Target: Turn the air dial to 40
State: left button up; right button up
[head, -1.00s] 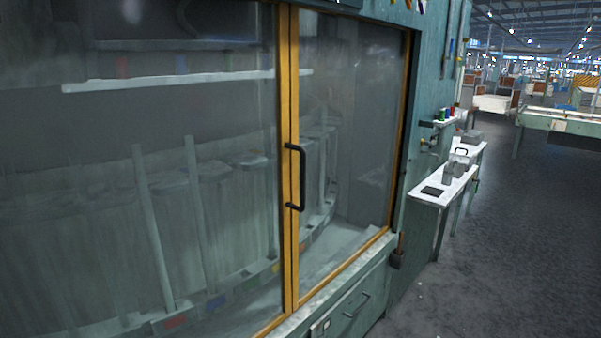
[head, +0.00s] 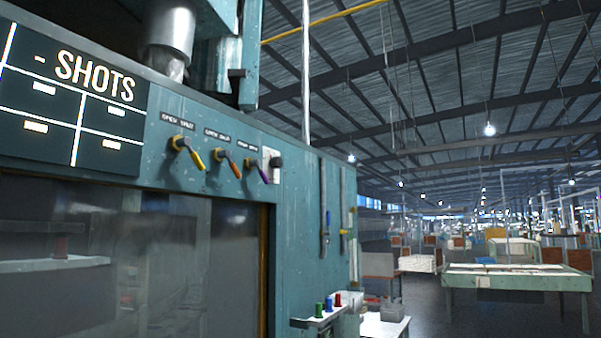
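No dial that I can read as the air dial shows in the head view. Three levers stick out of the teal machine's upper panel under small, hard-to-read labels: a yellow lever (head: 188,153), an orange lever (head: 227,162) and a purple lever (head: 256,170). Neither of my grippers is in view.
A dark "SHOTS" board (head: 70,105) is on the machine's upper left, above a glass front (head: 165,270). A small shelf (head: 318,319) with coloured pieces juts from the right side. A bench (head: 515,279) stands farther back, with open floor before it.

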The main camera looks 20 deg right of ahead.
aim_at(275, 163)
jog(key=i+l, duration=0.15)
jog(key=l, duration=0.2)
jog(key=i+l, duration=0.1)
jog(key=l, duration=0.3)
jog(key=i+l, duration=0.15)
jog(key=l, duration=0.25)
jog(key=i+l+u, duration=0.1)
jog(key=l, duration=0.25)
jog(key=i+l, duration=0.15)
jog(key=l, duration=0.25)
jog(key=i+l, duration=0.15)
jog(key=l, duration=0.2)
